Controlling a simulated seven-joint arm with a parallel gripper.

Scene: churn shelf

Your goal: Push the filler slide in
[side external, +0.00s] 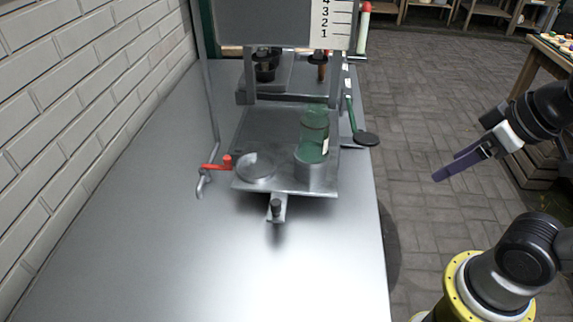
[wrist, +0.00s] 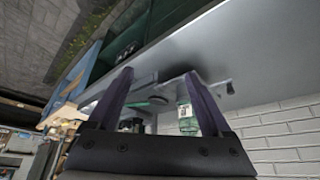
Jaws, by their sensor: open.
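The filler slide (side external: 268,181) is a flat metal plate sticking out from the machine toward the front of the metal table. A handle with a dark knob (side external: 276,207) is at its front edge. A green glass bottle (side external: 314,135) stands upright in a round metal cup at the plate's right; an empty-looking round seat is at its left. My gripper (side external: 446,168) is open and empty in the air to the right of the table, well apart from the slide. In the wrist view, the bottle (wrist: 187,112) and slide handle (wrist: 230,87) show beyond my open fingers (wrist: 158,76).
The filler machine (side external: 285,22) with a numbered scale stands over the back of the slide. A red-handled tap (side external: 215,166) is left of the slide, and a green lever with a dark pad (side external: 365,137) is at its right. A white brick wall borders the left. The table's front is clear.

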